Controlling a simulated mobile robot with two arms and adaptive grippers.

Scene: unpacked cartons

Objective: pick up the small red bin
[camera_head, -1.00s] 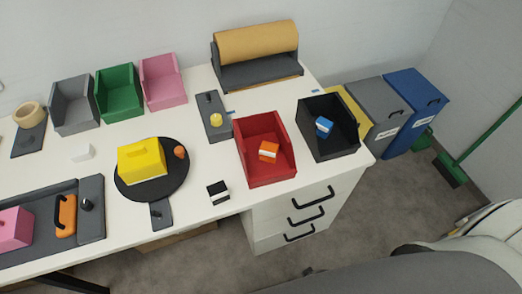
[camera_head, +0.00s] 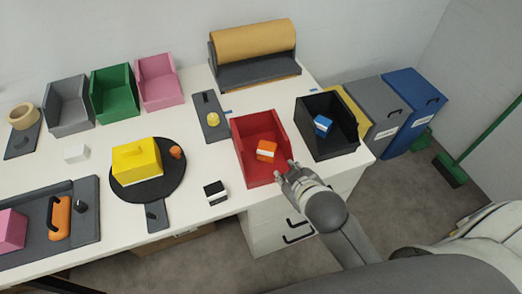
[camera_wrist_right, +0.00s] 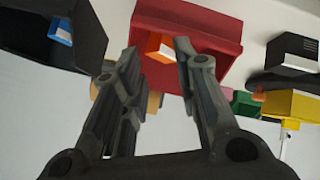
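The small red bin (camera_head: 246,129) stands upright on the white table with an orange box (camera_head: 266,150) inside it. In the right wrist view the red bin (camera_wrist_right: 190,22) shows at the top, beyond the fingers. My right gripper (camera_head: 286,168) is by the bin's front right corner in the head view. Its fingers (camera_wrist_right: 158,50) are spread apart with nothing held between them. Whether a fingertip touches the bin I cannot tell. My left gripper is out of view.
A black bin (camera_head: 343,145) with a blue box (camera_head: 323,125) stands close right of the red bin. A small black-and-white box (camera_head: 215,192) lies to its left front. A round black board (camera_head: 176,183) carries a yellow block (camera_head: 136,158). Grey, green and pink bins line the back.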

